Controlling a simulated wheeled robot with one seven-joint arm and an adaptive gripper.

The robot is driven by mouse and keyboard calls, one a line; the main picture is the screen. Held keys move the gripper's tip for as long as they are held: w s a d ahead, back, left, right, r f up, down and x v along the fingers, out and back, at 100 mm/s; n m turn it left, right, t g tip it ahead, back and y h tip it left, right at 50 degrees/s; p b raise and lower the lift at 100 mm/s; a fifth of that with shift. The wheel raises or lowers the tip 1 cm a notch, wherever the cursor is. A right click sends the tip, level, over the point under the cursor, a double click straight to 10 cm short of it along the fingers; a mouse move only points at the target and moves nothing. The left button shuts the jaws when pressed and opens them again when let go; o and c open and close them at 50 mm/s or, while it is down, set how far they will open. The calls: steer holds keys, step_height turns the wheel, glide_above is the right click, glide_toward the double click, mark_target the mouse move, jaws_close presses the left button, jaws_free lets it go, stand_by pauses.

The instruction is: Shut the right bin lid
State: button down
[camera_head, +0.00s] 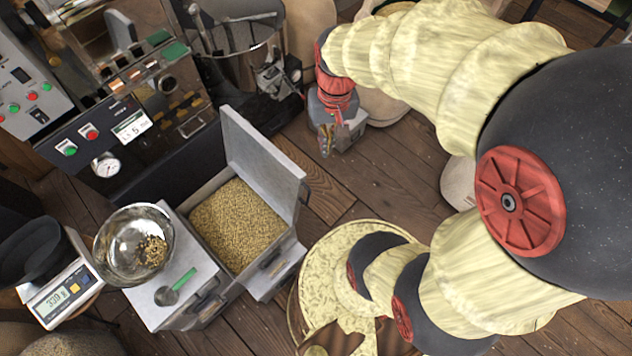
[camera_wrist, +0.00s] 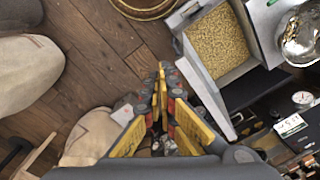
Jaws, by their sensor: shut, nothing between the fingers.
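The right bin (camera_head: 288,262) is open and full of pale beans (camera_head: 237,225). Its grey lid (camera_head: 258,150) stands raised along the bin's far edge. In the wrist view the bin's beans (camera_wrist: 222,42) show at the top, and the lid (camera_wrist: 205,92) is a grey panel right of my fingers. My gripper (camera_head: 327,142) is to the right of the raised lid in the head view, apart from it, pointing down. In the wrist view my gripper (camera_wrist: 162,72) has its fingers together and empty.
A scale (camera_head: 62,290) stands further left. The roasting machine (camera_head: 120,130) is behind. Sacks (camera_wrist: 28,75) lie near my gripper; wooden floor separates them from the bin.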

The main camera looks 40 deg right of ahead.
steer(key=w+d+f+m+g+y+p, duration=0.1)
steer(key=w+d+f+m+y, duration=0.2)
steer(key=f, duration=0.6)
steer(key=w+d+f+m+g+y+p, duration=0.1)
steer(key=w+d+f+m, duration=0.1)
steer(key=d+f+m, duration=0.5)
steer(key=s+a+f+n+b, duration=0.1)
steer(key=s+a+f+b, duration=0.1)
steer(key=a+f, duration=0.8)
steer(key=shift+s+a+b, duration=0.35)
steer(key=shift+a+b, duration=0.25)
steer(key=shift+b, duration=0.05)
steer(key=shift+a+r, duration=0.1)
